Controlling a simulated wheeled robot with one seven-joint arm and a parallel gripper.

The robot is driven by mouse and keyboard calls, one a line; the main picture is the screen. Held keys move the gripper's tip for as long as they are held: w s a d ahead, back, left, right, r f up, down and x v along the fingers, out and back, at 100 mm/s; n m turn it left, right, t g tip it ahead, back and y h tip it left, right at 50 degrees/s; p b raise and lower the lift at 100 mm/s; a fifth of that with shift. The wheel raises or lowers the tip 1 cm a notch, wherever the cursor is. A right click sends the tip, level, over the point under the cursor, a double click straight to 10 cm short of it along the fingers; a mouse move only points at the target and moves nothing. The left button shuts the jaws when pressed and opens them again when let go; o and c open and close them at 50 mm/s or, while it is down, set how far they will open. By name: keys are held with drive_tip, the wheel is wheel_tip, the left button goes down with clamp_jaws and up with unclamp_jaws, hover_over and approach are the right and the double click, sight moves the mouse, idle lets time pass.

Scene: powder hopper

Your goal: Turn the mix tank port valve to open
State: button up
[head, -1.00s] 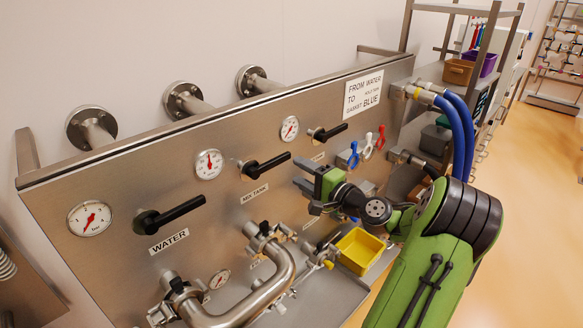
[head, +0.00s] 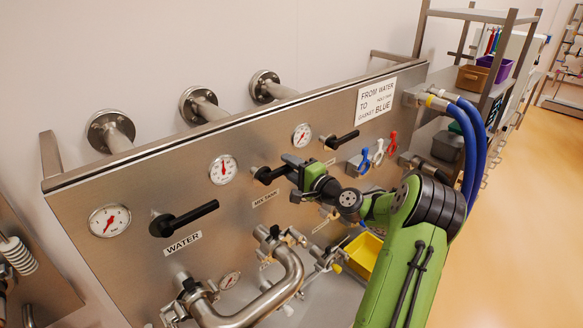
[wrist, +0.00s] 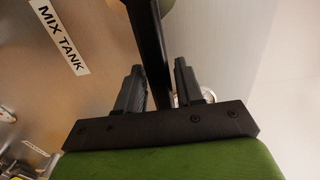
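The mix tank port valve has a black lever handle (head: 268,175) on the steel panel, above the MIX TANK label (head: 265,198). The handle points right and slightly up, its outer end hidden by my gripper (head: 294,177). In the wrist view the handle (wrist: 150,50) runs down between the two dark fingers of my gripper (wrist: 158,86). The fingers stand apart, one on each side of it, with narrow gaps showing. The label also shows in the wrist view (wrist: 60,40).
The water valve handle (head: 190,218) is to the left, and another black handle (head: 343,140) is to the right. Coloured clamps (head: 378,153) hang further right. A bent steel pipe (head: 285,275) and a yellow bin (head: 362,254) lie below. Blue hoses (head: 470,150) hang at right.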

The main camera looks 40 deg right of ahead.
clamp_jaws()
drive_tip(key=r+n+b, duration=0.1)
drive_tip(key=n+b, duration=0.1)
drive_tip(key=r+n+b, duration=0.1)
drive_tip(key=shift+a+r+n+b, duration=0.1)
drive_tip(key=shift+a+n+b, duration=0.25)
drive_tip(key=shift+n+b, duration=0.05)
drive_tip(key=shift+r+n, duration=0.5)
drive_tip(key=shift+r, duration=0.05)
drive_tip(key=shift+a, duration=0.1)
drive_tip(key=n+b, duration=0.1)
drive_tip(key=b, duration=0.1)
drive_tip(key=a+r+n+b, duration=0.1)
drive_tip(key=n+b, duration=0.1)
drive_tip(key=shift+r, duration=0.1)
drive_tip(key=shift+a+r+n+b, duration=0.5)
drive_tip(key=shift+n+b, duration=0.1)
drive_tip(key=shift+n, duration=0.2)
drive_tip(key=shift+d+r, duration=0.1)
drive_tip(key=shift+r, duration=0.1)
